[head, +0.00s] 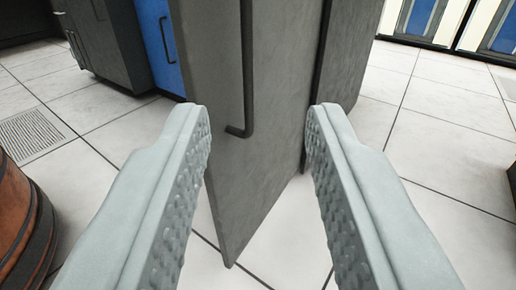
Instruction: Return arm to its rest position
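My gripper (257,128) is open, its two pale grey fingers reaching in from the lower left and lower right. Nothing is held between them. Past the fingertips is a grey door panel (225,190) with a dark vertical handle (247,70). The panel stands at an angle to the grey cabinet side (348,50) behind it. The handle's lower end shows between the fingertips; I cannot tell how far ahead of them it is. Its upper end is cut off by the top edge.
A brown barrel (22,225) with dark bands is at the left edge. A grey cabinet (108,45) and a blue panel (160,45) stand behind at left. A floor grate (33,133) lies at left. The tiled floor (440,150) at right is mostly clear.

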